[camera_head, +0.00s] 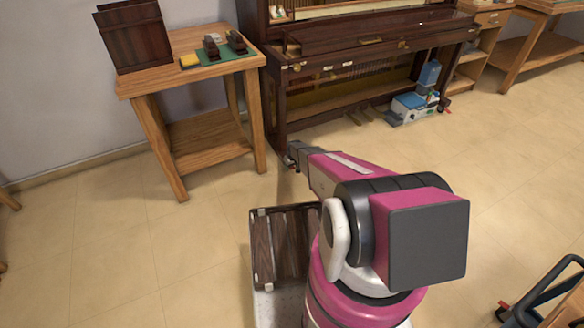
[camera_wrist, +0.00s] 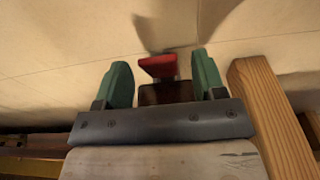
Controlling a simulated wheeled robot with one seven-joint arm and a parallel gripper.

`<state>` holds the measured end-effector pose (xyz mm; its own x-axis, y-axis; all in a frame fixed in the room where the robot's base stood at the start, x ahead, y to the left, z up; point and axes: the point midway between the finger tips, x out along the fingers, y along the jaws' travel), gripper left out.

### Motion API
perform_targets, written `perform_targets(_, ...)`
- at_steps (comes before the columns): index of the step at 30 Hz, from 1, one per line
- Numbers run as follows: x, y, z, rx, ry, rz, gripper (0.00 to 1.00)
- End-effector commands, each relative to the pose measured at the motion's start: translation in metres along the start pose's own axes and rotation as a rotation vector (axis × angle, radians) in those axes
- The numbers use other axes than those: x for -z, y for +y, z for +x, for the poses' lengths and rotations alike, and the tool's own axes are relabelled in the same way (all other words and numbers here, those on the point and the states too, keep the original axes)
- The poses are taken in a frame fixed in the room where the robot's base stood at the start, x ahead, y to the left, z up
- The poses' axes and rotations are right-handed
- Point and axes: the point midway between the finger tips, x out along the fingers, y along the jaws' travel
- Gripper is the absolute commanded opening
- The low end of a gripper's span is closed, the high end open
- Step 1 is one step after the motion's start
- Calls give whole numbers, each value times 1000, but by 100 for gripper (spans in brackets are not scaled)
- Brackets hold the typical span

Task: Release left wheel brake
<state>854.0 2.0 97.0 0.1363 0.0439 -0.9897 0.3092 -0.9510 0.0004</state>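The dark brown upright piano (camera_head: 330,45) stands against the back wall in the head view. My arm reaches toward its front left foot, and my gripper (camera_head: 298,148) is low there, close to the floor. The left wheel is mostly hidden by my gripper in the head view. In the wrist view my gripper (camera_wrist: 163,82) is open, its two green fingers apart. A red brake lever (camera_wrist: 158,66) shows between the fingertips, with a gap on each side. A dark brown part (camera_wrist: 165,93) is just below it in the picture. I cannot tell whether a finger touches the lever.
A wooden table (camera_head: 200,70) stands left of the piano; a wooden leg (camera_wrist: 268,115) is close to the right finger in the wrist view. A blue and white toolbox (camera_head: 410,105) sits at the piano's right end. The left floor (camera_head: 110,250) is clear.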

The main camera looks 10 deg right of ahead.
Motion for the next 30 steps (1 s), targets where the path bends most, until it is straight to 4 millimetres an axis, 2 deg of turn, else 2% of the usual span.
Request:
perform_targets(5,0,0,-2,0,0,0,64)
perform_targets(10,-1,0,-16,0,0,0,64)
perform_targets(24,-1,-1,-97,-1,1,0,64)
perform_targets(30,0,0,-108,0,-1,0,64)
